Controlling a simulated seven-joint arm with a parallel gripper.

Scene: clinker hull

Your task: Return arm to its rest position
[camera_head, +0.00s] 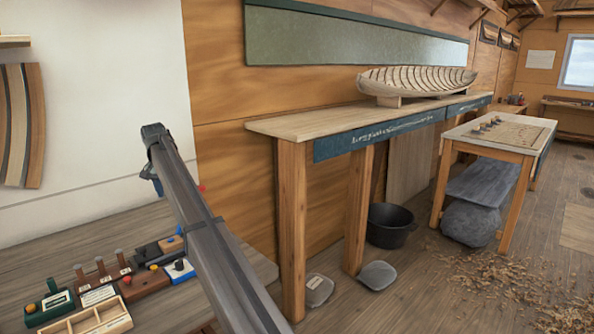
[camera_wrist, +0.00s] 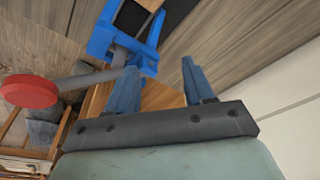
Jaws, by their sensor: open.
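In the head view my arm reaches up from the bottom centre, and its end stands above the left wooden surface, in front of the white wall. My gripper's fingers are mostly hidden there behind the arm. In the wrist view my gripper (camera_wrist: 160,88) shows two blue-grey fingers spread apart. The gap between them is empty, with a bright blue part (camera_wrist: 128,35) and wood behind it. A red disc on a grey rod (camera_wrist: 30,91) shows at the left of the wrist view.
On the left surface (camera_head: 180,310) lie a compartment tray (camera_head: 88,318), a green device (camera_head: 50,303) and several small blocks. A workbench (camera_head: 300,125) carries a ribbed hull (camera_head: 415,82). Shavings cover the floor.

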